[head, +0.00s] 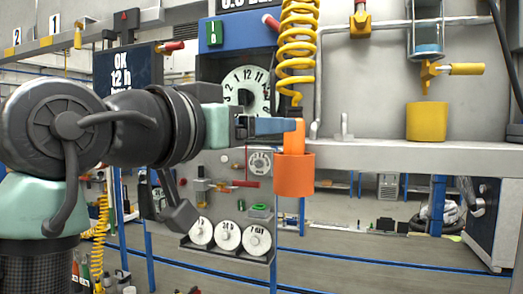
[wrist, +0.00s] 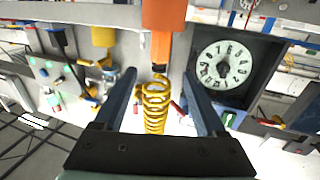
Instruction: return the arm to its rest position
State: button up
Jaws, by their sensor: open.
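My gripper (head: 285,126) reaches in from the left with blue fingers level at the upper part of an orange handle (head: 299,143). The handle stands upright in an orange holder (head: 294,178), below a yellow coiled hose (head: 298,50). In the wrist view my gripper (wrist: 160,75) is open, its fingers apart with nothing clamped between them. The orange handle (wrist: 160,48) lies just beyond the fingertips there, and the coil (wrist: 155,105) shows between the fingers. My arm extends roughly level, far from folded.
A grey shelf (head: 400,157) runs along the right with a yellow holder (head: 427,121) under a clear cylinder (head: 427,38). A blue-framed panel with a round dial (head: 247,88) stands behind my gripper. White discs (head: 228,235) sit below. Open floor lies lower right.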

jog(key=s+d+n+t+y, duration=0.1)
jog(key=s+n+t+y, duration=0.5)
jog(key=s+t+y, duration=0.3)
jog(key=s+t+b, duration=0.1)
jog(key=s+t, duration=0.2)
jog(key=s, duration=0.3)
jog(key=shift+s+d+n+y, duration=0.25)
jog(key=shift+d+n+y, duration=0.05)
jog(key=shift+d+y, duration=0.1)
